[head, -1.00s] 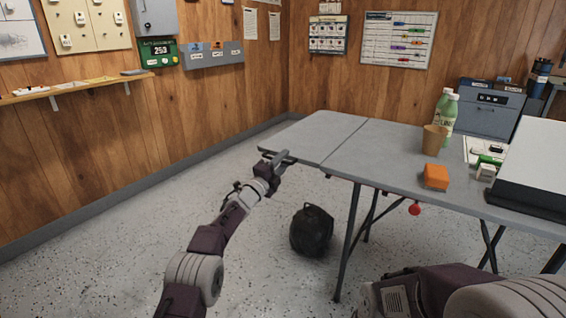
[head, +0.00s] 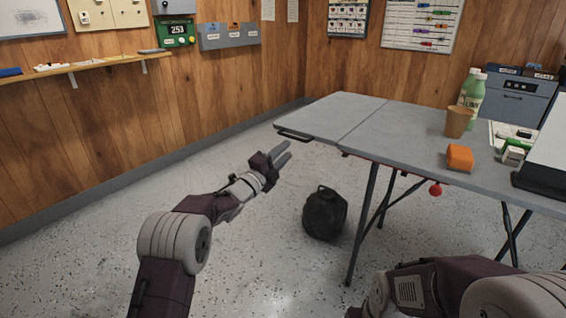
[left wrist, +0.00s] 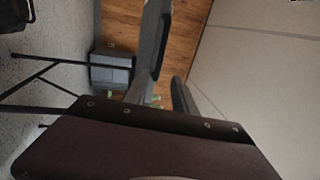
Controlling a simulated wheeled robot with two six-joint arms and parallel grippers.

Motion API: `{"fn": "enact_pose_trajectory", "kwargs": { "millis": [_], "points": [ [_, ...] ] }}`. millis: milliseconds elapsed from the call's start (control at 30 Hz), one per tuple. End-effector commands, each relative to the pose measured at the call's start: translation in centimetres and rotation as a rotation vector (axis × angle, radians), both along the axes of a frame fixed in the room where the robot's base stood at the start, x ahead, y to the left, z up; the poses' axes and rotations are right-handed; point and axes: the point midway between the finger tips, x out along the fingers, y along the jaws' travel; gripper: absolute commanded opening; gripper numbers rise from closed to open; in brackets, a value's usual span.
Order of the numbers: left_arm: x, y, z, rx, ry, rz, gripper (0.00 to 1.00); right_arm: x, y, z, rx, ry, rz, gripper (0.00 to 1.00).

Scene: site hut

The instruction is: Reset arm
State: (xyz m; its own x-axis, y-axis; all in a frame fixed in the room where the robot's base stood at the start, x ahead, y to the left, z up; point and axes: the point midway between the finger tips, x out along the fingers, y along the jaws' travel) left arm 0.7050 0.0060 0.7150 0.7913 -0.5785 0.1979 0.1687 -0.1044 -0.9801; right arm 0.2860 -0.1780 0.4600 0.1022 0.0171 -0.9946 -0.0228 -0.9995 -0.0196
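My left gripper (head: 284,155) is in the air off the left end of the grey folding table (head: 365,125). Its two fingers are apart with nothing between them. My left arm is bent and reaches in from the lower left. Part of my right arm shows at the lower right; its gripper is out of the picture.
A black bag (head: 325,213) stands on the floor beside the table legs. On the table are an orange block (head: 459,158), a brown cup (head: 458,122) and green-and-white bottles (head: 472,92). A wall shelf (head: 90,64) runs at left. Floor left of the table is clear.

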Motion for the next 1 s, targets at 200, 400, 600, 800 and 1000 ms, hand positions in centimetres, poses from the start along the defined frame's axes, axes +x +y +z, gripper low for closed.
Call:
{"fn": "enact_pose_trajectory", "kwargs": {
  "millis": [200, 400, 600, 800, 1000],
  "points": [
    [-0.5, 0.3, 0.0, 0.000, 0.000, 0.000, 0.32, 0.0, 0.0, -0.9, 0.000, -0.001, 0.000, 0.36],
    [-0.4, 0.3, 0.1, -0.001, 0.001, 0.000, 0.32, 0.0, 0.0, -0.7, 0.000, -0.001, 0.000, 0.36],
    [-1.3, 1.0, 6.8, -0.006, -0.067, 0.010, 0.32, 0.0, 0.0, 1.5, 0.000, -0.001, 0.000, 0.36],
    [-5.1, 6.0, 13.4, -0.093, 0.105, 0.166, 0.32, 0.1, 0.0, 5.9, 0.000, -0.002, 0.000, 0.36],
    [-12.6, 13.7, 3.7, -0.385, 0.731, 0.494, 0.32, 0.0, 0.0, 8.4, 0.000, -0.001, 0.000, 0.36]
  ]
}}
